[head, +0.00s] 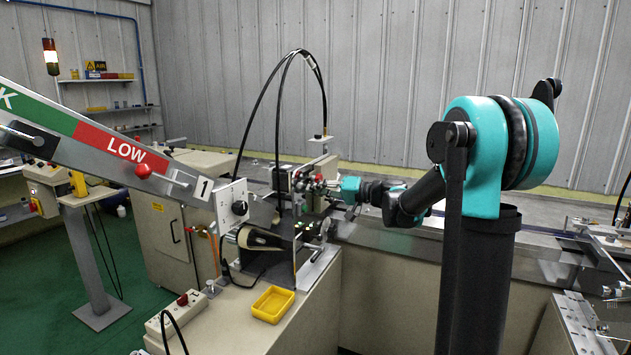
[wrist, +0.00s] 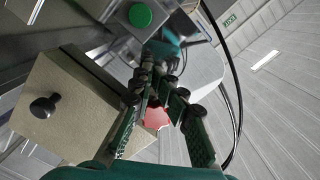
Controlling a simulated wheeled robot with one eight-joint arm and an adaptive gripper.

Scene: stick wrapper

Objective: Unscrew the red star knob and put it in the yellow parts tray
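The yellow parts tray (head: 272,313) sits on the beige bench top in the head view and looks empty. My gripper (head: 322,187) is at the machine head behind the tray, and it also shows in the wrist view (wrist: 162,92). Its two fingers come close together there. A red piece (wrist: 156,118), perhaps the star knob, shows between the fingers. Its shape is partly hidden, and I cannot tell whether the fingers touch it. In the head view that spot is too small and cluttered to make out the knob.
A sloped grey bar with a LOW label and a red ball (head: 143,171) crosses the left. A power strip (head: 174,311) lies left of the tray. Black cables (head: 279,105) arch above the machine. A green button (wrist: 140,15) and black knob (wrist: 42,107) show in the wrist view.

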